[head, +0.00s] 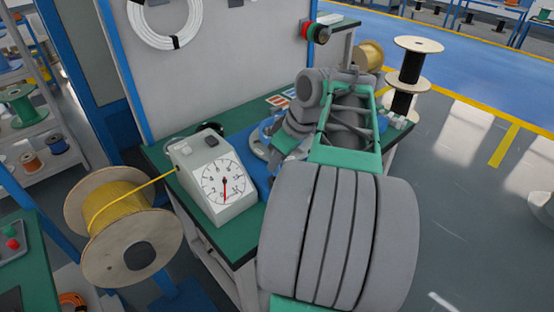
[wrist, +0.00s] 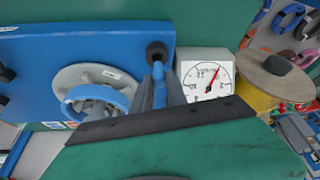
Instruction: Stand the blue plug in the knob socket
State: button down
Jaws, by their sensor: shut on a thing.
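My gripper (wrist: 161,88) shows in the wrist view with its grey fingers shut on a slim blue piece, which I take to be the blue plug (wrist: 158,72). The far end of the plug meets or overlaps a round black piece (wrist: 156,52) near the right edge of a blue panel (wrist: 60,45). This may be the knob socket; I cannot tell whether the plug is inside it or only in front of it. In the head view my arm hides the fingertips and plug.
A grey flange with a blue ring (wrist: 95,98) sits on the panel, left of my gripper. A white dial gauge (head: 222,183) stands close to the right of my gripper in the wrist view. A yellow cable spool (head: 125,225) stands beside the green bench (head: 160,160).

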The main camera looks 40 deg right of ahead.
jog(key=shift+f+b, duration=0.95)
jog(key=shift+f, duration=0.3)
jog(key=shift+f+b, duration=0.3)
jog(key=shift+f, duration=0.1)
jog(key=c, duration=1.2)
grip_release()
jog(key=shift+c, duration=0.2)
jog(key=shift+r, duration=0.1)
notch_tip(320, 180, up, 8)
jog(key=p, duration=0.7)
jog(key=shift+p, duration=0.35)
